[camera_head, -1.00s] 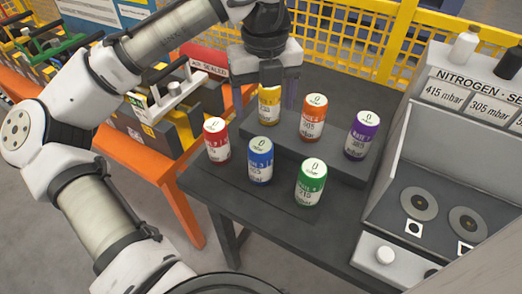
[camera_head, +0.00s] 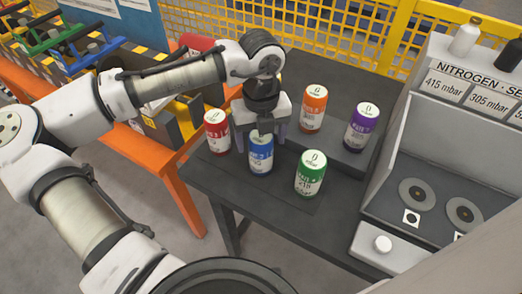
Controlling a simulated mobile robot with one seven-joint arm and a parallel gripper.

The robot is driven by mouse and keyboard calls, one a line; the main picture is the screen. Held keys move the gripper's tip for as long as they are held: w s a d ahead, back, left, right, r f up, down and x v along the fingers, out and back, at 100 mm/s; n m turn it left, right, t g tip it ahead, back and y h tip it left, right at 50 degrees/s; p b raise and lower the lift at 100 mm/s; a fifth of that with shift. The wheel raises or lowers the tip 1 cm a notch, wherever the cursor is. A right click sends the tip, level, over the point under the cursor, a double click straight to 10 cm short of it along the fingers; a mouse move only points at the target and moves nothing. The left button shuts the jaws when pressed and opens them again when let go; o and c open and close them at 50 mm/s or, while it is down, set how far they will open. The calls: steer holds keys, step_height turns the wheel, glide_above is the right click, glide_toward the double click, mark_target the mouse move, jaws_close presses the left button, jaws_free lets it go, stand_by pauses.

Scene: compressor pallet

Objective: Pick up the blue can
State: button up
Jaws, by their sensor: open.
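The blue can (camera_head: 261,158) stands upright in the front row on the dark table, between the red can (camera_head: 216,132) and the green can (camera_head: 309,174). My gripper (camera_head: 262,135) points down over the blue can, with its purple-grey fingers at the can's upper left and right. The fingers are open. I cannot tell whether they touch the can. The wrist hides the place behind the blue can where the yellow can stands.
An orange can (camera_head: 313,108) and a purple can (camera_head: 362,127) stand on a raised step behind. The nitrogen station (camera_head: 440,150) stands at the right. An orange bench (camera_head: 165,160) is at the left. A yellow mesh fence (camera_head: 330,40) runs behind.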

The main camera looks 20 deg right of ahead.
steer(key=shift+f, duration=0.15)
steer(key=c, duration=1.6)
